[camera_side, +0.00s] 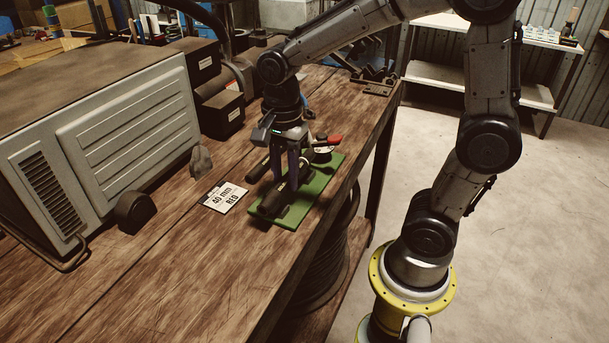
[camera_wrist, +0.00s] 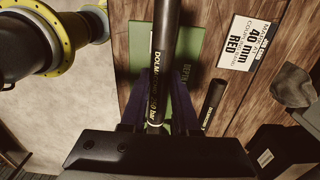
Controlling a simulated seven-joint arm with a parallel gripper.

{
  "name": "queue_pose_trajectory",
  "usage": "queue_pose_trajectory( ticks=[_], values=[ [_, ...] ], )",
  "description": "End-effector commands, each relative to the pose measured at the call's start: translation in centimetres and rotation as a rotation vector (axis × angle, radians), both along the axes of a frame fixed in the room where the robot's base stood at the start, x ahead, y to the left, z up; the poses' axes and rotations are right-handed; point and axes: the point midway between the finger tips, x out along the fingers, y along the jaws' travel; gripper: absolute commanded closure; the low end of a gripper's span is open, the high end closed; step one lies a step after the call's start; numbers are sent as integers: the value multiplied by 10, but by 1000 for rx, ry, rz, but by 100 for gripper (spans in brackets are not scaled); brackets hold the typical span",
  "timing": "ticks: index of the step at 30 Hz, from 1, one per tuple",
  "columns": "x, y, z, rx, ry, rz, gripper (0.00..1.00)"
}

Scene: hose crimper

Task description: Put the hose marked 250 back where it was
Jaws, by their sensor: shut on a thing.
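My gripper (camera_side: 284,182) is over the green mat (camera_side: 318,186) and shut on a black hose (camera_side: 271,206). In the wrist view the held hose (camera_wrist: 166,40) runs lengthwise between the fingers, with white lettering ending in "bar"; its number is partly hidden by a finger. The green mat (camera_wrist: 190,52) lies under it, with lettering partly covered. I cannot tell whether the hose touches the mat. A second, shorter-looking black hose (camera_wrist: 213,104) with white lettering lies beside the mat, apart from the held one.
A white card (camera_side: 225,196) reading "40 mm RED" lies beside the mat. A red-ended tool (camera_side: 331,140) and a white round dial (camera_side: 322,151) are at the mat's far end. A large grey machine (camera_side: 110,130) stands left. Black boxes (camera_side: 219,105) stand behind.

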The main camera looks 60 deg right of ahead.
Motion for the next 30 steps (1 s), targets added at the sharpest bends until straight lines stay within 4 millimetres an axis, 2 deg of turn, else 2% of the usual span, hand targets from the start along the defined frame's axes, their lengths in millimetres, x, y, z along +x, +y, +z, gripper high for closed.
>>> queue_pose_trajectory(
  ticks=[21,30],
  values=[
    [0,0,33,0,-3,0,100],
    [0,0,39,0,-2,0,100]
  ],
)
